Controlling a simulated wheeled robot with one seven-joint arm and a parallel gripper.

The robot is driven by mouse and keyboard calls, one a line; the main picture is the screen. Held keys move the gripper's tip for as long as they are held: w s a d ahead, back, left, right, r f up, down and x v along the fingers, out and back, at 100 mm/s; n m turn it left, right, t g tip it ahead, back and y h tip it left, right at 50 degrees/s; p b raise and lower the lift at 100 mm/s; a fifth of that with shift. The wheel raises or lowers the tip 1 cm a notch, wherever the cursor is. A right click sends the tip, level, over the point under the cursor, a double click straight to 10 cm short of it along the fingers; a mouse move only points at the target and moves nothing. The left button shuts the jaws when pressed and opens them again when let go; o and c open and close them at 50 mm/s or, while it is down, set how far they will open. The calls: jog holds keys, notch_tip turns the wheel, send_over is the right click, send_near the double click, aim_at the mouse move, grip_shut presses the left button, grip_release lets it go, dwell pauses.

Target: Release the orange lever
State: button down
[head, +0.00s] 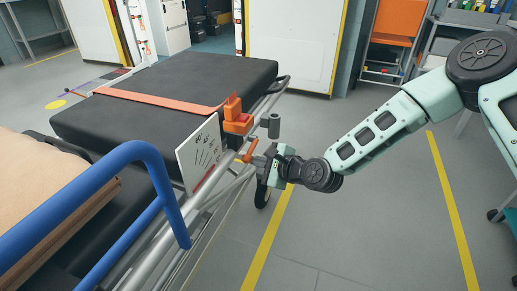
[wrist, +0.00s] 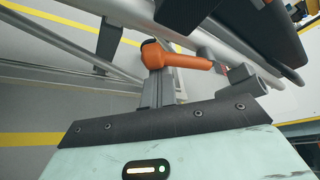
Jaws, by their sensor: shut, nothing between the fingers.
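The orange lever (head: 250,151) sticks out from the side rail of the black-padded stretcher, just below an orange block. It also shows in the wrist view (wrist: 178,58) as a rounded orange handle lying across the picture, its thick end at the left. My gripper (head: 259,160) is at the lever, reaching in from the right. In the wrist view its narrow grey fingers (wrist: 160,90) are together, just below the thick end of the lever. They hold nothing. I cannot tell whether they touch the lever.
The stretcher (head: 200,80) has an orange strap (head: 150,98) across it. An orange block (head: 236,115) and a white card (head: 201,153) sit on its side, close to my gripper. A blue rail (head: 160,170) stands in front. The floor at the right (head: 385,215) is clear.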

jog(key=shift+s+a+r+m+g+p, duration=0.1)
jog(key=shift+s+r+m+g+p, duration=0.1)
jog(key=shift+r+m+g+p, duration=1.6)
jog(key=shift+f+n+t+p, duration=0.4)
jog(key=shift+f+t+p, duration=0.1)
jog(key=shift+t+p, duration=0.1)
